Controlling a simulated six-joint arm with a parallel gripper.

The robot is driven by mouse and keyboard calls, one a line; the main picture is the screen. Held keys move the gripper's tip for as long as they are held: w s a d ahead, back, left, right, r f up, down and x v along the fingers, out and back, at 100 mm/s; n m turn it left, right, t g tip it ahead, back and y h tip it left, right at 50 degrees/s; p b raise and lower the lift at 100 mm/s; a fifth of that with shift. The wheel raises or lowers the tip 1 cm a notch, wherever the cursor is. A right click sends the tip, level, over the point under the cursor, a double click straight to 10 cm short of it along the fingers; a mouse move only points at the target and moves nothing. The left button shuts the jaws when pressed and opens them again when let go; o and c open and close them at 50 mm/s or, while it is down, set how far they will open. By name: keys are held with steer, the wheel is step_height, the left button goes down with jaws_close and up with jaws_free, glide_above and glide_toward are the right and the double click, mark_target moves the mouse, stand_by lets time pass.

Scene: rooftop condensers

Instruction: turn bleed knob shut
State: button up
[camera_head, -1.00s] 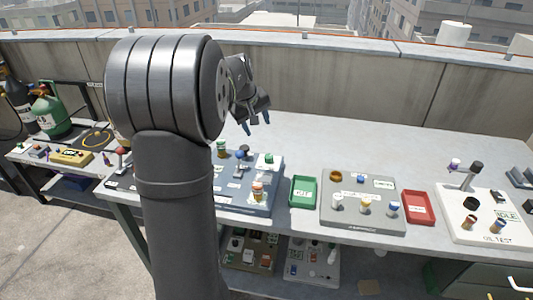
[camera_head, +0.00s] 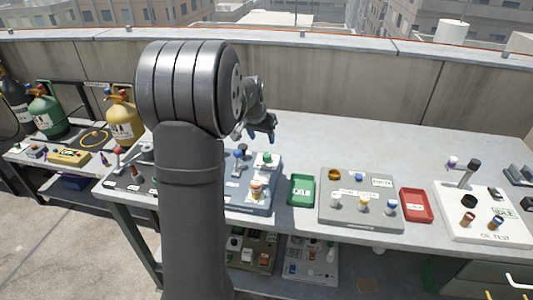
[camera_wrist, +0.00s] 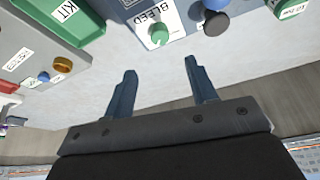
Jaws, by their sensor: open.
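The bleed knob (camera_wrist: 159,34) is green, with a light pointer mark, on a white plate (camera_wrist: 150,20) labelled BLEED. In the head view the green knob (camera_head: 266,158) stands at the back right of the blue-grey panel (camera_head: 262,206). My gripper (camera_head: 262,136) is above the bench just behind the panel, its blue fingers apart and empty. In the wrist view my gripper (camera_wrist: 165,82) has the knob beyond its fingertips, roughly between their lines, with a clear gap; nothing touches it.
A green KIT tray (camera_head: 302,190), a grey panel with several knobs (camera_head: 340,219), a red tray (camera_head: 417,205) and a white OIL TEST panel (camera_head: 452,228) lie rightward. The bench behind is clear.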

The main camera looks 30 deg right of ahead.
mark_target(267, 154)
steer(key=x, duration=1.1)
steer(key=shift+w+d+f, duration=0.1)
steer(key=c, duration=1)
